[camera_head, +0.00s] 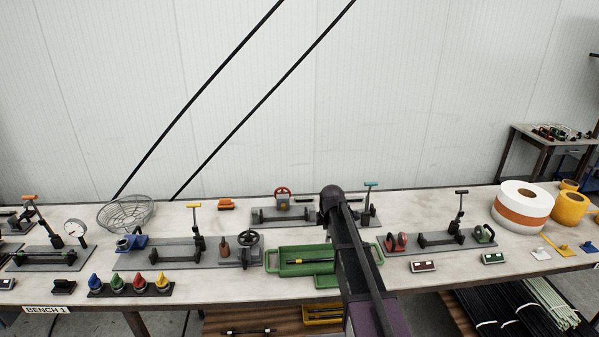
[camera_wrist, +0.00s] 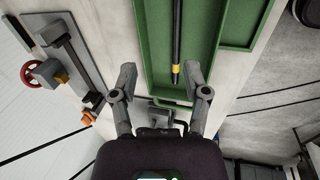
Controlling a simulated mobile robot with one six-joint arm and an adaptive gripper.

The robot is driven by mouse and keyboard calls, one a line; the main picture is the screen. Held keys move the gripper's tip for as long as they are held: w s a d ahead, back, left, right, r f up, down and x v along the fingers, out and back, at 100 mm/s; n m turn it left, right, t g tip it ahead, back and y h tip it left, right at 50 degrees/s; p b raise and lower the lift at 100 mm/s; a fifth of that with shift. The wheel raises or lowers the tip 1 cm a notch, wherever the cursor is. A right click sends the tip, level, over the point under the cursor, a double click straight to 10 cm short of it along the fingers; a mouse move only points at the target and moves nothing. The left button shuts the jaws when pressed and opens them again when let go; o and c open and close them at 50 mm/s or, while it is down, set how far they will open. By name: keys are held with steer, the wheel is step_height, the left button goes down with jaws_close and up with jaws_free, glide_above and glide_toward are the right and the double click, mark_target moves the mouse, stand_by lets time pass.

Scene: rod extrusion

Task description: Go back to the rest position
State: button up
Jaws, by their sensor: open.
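My gripper (camera_wrist: 160,76) shows in the wrist view with its two fingers spread wide and nothing between them. It hangs over the near end of a green tray (camera_wrist: 150,55). A dark rod with a yellow band near its tip (camera_wrist: 177,40) lies in the tray, apart from the fingers. In the head view my dark arm reaches over the bench and stands in front of part of the green tray (camera_head: 272,262); the gripper itself cannot be made out there.
The bench (camera_head: 220,292) carries several clamp fixtures, a row of coloured knobs (camera_head: 139,284), a wire basket (camera_head: 126,213) and a white-orange roll (camera_head: 523,206). A fixture with a red handwheel (camera_wrist: 33,70) lies left of my gripper in the wrist view.

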steer(key=s+f+m+g+b, duration=0.1)
steer(key=s+f+m, duration=0.1)
steer(key=s+m, duration=0.7)
steer(key=s+f+m+g+b, duration=0.1)
steer(key=s+m, duration=0.8)
steer(key=s, duration=1)
steer(key=shift+s+f+g+b, duration=0.4)
steer(key=shift+f+b, duration=0.1)
steer(key=shift+b, duration=0.2)
